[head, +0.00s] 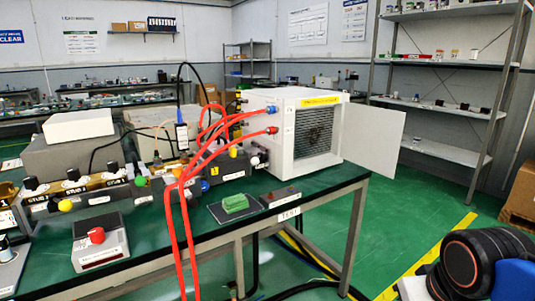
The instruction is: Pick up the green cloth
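The green cloth (235,203) is a small folded block. It lies on a dark flat mat (219,214) near the front edge of the green-topped bench (330,190). Nothing covers it in the head view. A black arm part with orange rings shows at the lower right, well apart from the cloth. No gripper fingers are visible.
Red cables (185,245) hang over the bench edge left of the cloth. A white generator box (290,125) with an open door (373,140) stands behind it. A small dark block (281,197) lies just right. A box with a red knob (97,236) is at left.

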